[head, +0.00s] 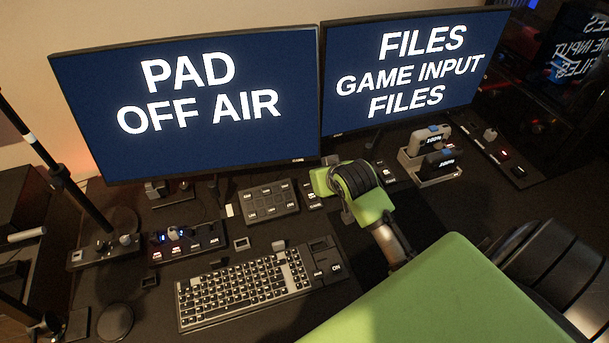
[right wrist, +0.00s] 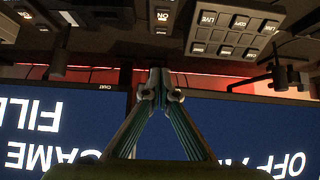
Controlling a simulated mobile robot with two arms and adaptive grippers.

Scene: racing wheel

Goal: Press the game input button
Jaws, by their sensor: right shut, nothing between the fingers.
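I cannot pick out a button labelled game input. The words "GAME INPUT" show on the right monitor (head: 410,72). A grey button pad (head: 268,201) with several labelled buttons sits below the left monitor; it also shows upside down in the right wrist view (right wrist: 225,35). My right arm reaches in from the lower right, its green wrist in front of the gap between the monitors. The wrist hides the fingers in the head view. In the right wrist view my right gripper (right wrist: 160,88) is shut and empty, apart from the pad. My left gripper is not in view.
A keyboard (head: 245,288) lies in front. The left monitor (head: 190,105) stands behind.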

